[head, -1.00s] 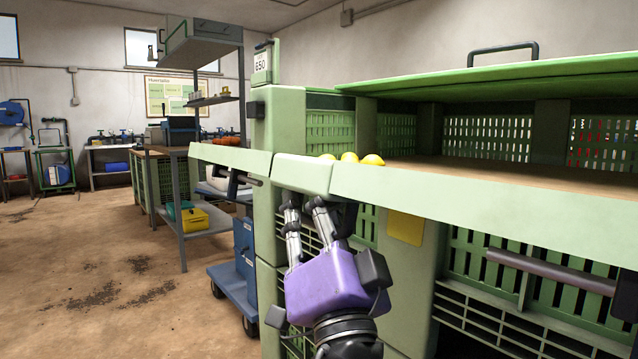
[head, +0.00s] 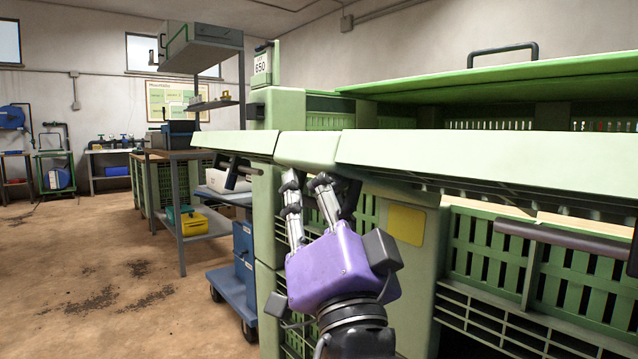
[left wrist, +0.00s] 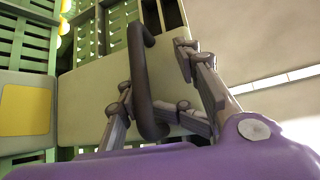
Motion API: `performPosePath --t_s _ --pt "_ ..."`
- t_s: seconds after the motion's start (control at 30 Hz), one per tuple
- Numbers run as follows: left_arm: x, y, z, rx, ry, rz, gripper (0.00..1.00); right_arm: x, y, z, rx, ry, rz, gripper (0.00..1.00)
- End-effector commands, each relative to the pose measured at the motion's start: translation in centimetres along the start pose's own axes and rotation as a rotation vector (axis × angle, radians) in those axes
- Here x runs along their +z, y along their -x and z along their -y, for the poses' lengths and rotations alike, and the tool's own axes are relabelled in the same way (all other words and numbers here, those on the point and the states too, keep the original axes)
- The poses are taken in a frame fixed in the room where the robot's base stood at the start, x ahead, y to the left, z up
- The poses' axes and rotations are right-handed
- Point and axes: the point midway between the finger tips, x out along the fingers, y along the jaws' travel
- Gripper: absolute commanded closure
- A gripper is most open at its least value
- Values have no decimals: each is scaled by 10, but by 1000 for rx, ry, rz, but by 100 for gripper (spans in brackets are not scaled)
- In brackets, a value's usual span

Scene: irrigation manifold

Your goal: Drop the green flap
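Several pale green panels jut from the front of a green slatted cabinet. I take the middle one (head: 307,150), above my left gripper, for the green flap, though I cannot be sure. My left gripper (head: 308,185), with a purple body and grey fingers, is just under it, pointing up. In the left wrist view a dark bar handle (left wrist: 145,75) stands on a pale green panel (left wrist: 85,110). The gripper's fingers (left wrist: 160,95) are apart on either side of this handle, with visible gaps. The head view hides the handle. My right gripper is not in view.
A longer panel (head: 480,160) extends right, with a brown bar handle (head: 570,238) below. A raised green lid (head: 520,75) is above. A blue cart (head: 232,285) and workbench (head: 175,155) stand left.

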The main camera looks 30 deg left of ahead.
Motion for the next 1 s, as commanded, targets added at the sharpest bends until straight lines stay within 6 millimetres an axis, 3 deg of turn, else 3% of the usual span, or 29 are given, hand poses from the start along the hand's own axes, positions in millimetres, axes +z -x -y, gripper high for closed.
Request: performPosePath --t_s 0.53,1.0 --pt "-7 38 -5 -5 12 -14 69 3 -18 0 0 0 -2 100" --pt "-6 66 -13 -1 5 -11 69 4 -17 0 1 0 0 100"
